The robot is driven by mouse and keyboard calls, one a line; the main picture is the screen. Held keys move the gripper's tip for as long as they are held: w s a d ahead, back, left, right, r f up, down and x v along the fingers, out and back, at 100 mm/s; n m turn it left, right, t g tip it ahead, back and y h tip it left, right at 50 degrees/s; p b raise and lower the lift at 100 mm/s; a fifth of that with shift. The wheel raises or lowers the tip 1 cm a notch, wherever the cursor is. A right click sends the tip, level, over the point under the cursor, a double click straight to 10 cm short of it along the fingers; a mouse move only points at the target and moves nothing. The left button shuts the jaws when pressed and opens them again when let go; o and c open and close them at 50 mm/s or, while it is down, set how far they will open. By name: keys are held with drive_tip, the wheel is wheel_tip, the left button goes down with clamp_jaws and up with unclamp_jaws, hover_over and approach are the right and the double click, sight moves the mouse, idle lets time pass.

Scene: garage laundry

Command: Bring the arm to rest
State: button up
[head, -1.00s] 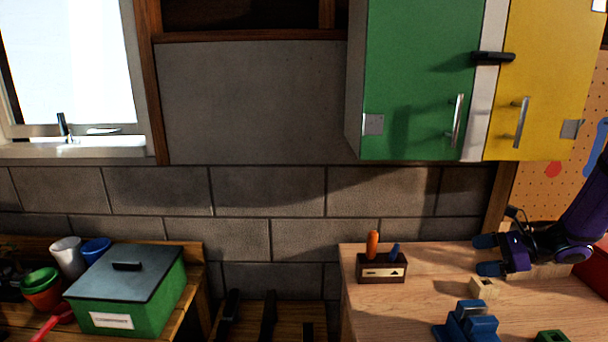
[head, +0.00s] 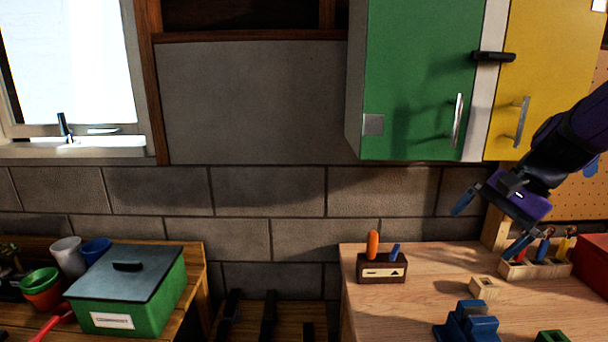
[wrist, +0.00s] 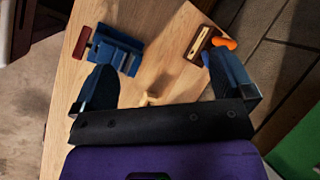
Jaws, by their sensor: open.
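My gripper (head: 491,221) is purple with blue fingertips. In the head view it hangs in the air over the right workbench, in front of the wall below the yellow cabinet. Its fingers are spread apart with nothing between them. In the wrist view the open fingers (wrist: 172,85) point down toward the wooden benchtop (wrist: 160,50), with a blue vise (wrist: 118,50) and a dark holder (wrist: 201,42) with an orange-handled tool beyond them.
The bench (head: 400,310) carries the holder (head: 383,268), a small wooden block (head: 484,287), the blue vise (head: 467,322), a wooden rack of tools (head: 536,269) and a red box (head: 592,262). Green (head: 415,80) and yellow (head: 550,70) cabinets hang above. A green compost bin (head: 130,290) stands left.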

drive_tip(key=s+r+n+t+h, duration=0.2)
drive_tip(key=s+r+n, duration=0.1)
drive_tip(key=s, duration=0.5)
drive_tip(key=s+a+r+n+t+h, duration=0.1)
drive_tip(key=s+r+n+t+h, duration=0.1)
drive_tip(key=s+n, duration=0.4)
wheel_tip(320, 180, up, 2)
drive_tip(key=shift+s+h, duration=0.8)
drive_tip(key=shift+s, duration=0.1)
